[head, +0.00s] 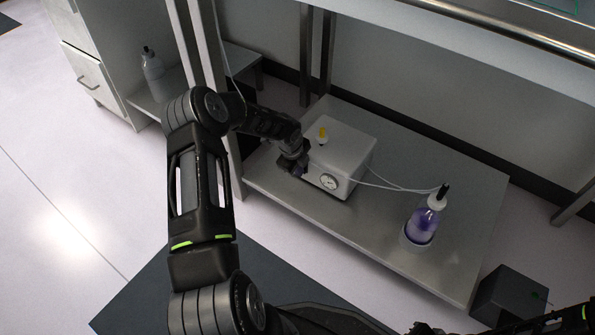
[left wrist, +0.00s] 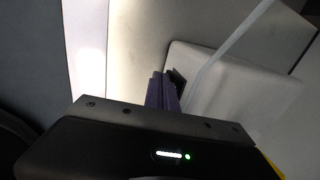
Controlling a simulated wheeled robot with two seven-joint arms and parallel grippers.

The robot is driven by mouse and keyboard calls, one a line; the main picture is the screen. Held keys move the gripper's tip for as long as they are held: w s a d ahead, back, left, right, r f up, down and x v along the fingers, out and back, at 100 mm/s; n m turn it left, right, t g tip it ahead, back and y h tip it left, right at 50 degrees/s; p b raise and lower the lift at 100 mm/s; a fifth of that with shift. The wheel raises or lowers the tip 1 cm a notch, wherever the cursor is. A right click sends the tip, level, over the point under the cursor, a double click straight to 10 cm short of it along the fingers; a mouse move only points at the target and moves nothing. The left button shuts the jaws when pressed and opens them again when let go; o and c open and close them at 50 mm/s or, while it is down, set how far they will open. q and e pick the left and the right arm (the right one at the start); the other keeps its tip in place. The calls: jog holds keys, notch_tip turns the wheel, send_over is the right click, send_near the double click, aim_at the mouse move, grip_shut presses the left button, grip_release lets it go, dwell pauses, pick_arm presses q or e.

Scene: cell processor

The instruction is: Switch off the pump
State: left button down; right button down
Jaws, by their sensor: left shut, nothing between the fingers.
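In the left wrist view the purple fingers (left wrist: 161,92) are together and empty, next to the white pump body (left wrist: 250,85). A small dark part (left wrist: 177,77) shows by the fingertips at the pump's side; I cannot tell whether they touch it. My right gripper cannot be made out.
Thin tubes run from the pump to a bottle of purple liquid (head: 425,220) at the shelf's right. The metal shelf (head: 440,170) is clear around them. A shelf post (head: 229,150) stands left of the pump. A dark box (head: 508,293) is at lower right.

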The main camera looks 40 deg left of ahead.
pick_arm(q)
jog(key=shift+w+f, duration=0.2)
jog(key=shift+w, duration=0.05)
